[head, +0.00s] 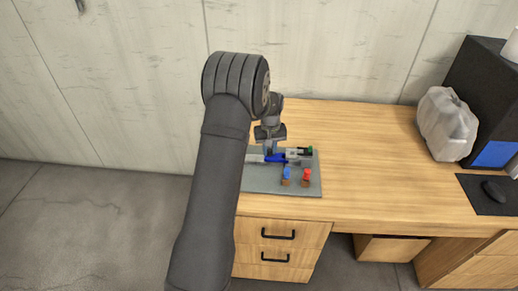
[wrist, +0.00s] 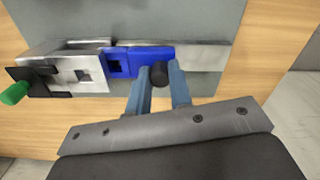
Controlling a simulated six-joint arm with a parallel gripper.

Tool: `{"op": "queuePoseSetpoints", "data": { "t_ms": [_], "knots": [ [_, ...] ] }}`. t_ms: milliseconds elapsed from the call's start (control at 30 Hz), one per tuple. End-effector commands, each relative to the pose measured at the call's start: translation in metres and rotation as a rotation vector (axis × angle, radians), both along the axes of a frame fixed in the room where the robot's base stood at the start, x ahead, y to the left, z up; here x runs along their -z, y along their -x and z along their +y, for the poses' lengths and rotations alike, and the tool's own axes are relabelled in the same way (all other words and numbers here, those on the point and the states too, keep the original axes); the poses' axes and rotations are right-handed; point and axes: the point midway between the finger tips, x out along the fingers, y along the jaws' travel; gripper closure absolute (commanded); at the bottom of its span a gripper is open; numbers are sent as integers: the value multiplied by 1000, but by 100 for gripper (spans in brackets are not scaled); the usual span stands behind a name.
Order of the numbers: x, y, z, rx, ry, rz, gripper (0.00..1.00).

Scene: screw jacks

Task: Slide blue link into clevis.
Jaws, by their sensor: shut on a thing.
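The blue link (wrist: 120,62) is a flat bar with a square hole near its left end. It also shows in the head view (head: 275,158). A round black knob (wrist: 159,74) stands at its right end. My gripper (wrist: 158,80) has its two blue fingers shut on this knob; in the head view my gripper (head: 270,150) is over the board. The clevis (wrist: 65,76) is a silver metal block with a square hole, left of the link in the wrist view. The link's left end lies at the clevis's mouth; how deep it sits inside I cannot tell.
A green-handled pin (wrist: 14,93) is at the clevis's far end. A silver rail (wrist: 205,56) runs behind the link. A blue peg (head: 287,172) and a red peg (head: 307,174) stand on the grey board (head: 262,184).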

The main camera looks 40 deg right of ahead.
Motion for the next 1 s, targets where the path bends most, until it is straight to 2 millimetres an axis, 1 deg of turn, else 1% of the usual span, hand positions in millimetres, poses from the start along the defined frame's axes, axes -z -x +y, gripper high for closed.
{"op": "queuePoseSetpoints", "data": {
  "t_ms": [33,100,200,500,533,633,1000],
  "knots": [
    [0,9,-9,4,0,0,100],
    [0,17,-17,3,-1,1,100],
    [0,24,-23,1,-1,1,100],
    [0,27,-26,0,2,2,100],
    [0,27,-26,0,2,2,79],
    [0,27,-26,0,2,2,59],
    [0,27,-26,1,3,3,59]
  ]
}}
